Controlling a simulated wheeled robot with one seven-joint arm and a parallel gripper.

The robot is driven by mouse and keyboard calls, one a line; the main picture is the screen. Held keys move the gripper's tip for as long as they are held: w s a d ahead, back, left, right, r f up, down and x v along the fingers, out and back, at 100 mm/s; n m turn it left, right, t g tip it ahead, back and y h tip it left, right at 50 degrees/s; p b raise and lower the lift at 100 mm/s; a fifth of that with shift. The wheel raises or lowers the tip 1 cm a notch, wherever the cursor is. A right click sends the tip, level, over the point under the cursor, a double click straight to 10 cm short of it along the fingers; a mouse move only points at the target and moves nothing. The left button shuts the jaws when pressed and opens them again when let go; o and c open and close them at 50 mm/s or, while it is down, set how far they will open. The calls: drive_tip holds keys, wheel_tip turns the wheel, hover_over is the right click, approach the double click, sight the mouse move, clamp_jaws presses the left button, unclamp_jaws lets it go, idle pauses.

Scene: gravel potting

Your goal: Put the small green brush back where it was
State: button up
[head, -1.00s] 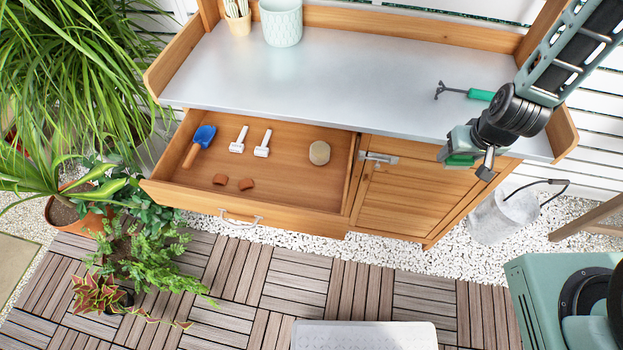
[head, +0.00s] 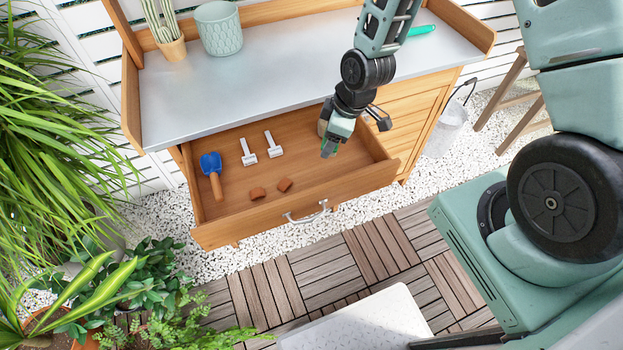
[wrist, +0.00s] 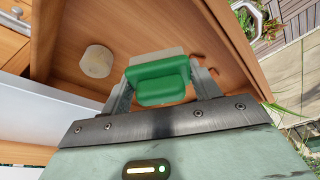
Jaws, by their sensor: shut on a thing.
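The small green brush (wrist: 160,82) is between the two fingers of my gripper (wrist: 163,88) in the wrist view. A pale strip, perhaps its bristles, shows beyond the green body. In the head view my gripper (head: 331,146) is over the right part of the open drawer (head: 345,190), pointing down. The brush is mostly hidden there by the gripper. I cannot tell its exact height above the drawer floor.
The drawer holds a blue scoop (head: 211,165), two white tools (head: 248,152), two terracotta pieces (head: 258,193) and a round beige thing (wrist: 97,62). A ribbed pot (head: 219,30) and a green-handled tool (head: 421,30) are on the metal worktop (head: 260,75).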

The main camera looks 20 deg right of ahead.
drive_tip(key=a+n+g, duration=0.1)
drive_tip(key=a+n, duration=0.2)
drive_tip(key=n, duration=0.4)
hover_over(313, 178)
drive_tip(key=d, duration=0.1)
drive_tip(key=shift+g+y, duration=0.3)
drive_tip(key=shift+g, duration=0.1)
wheel_tip(313, 178, down, 5)
drive_tip(key=shift+d+f+p, duration=0.1)
drive_tip(key=shift+f+p, duration=0.35)
drive_tip(key=shift+f, duration=2)
drive_tip(key=shift+f, duration=0.15)
drive_tip(key=o, duration=0.7)
drive_tip(key=shift+c, duration=0.2)
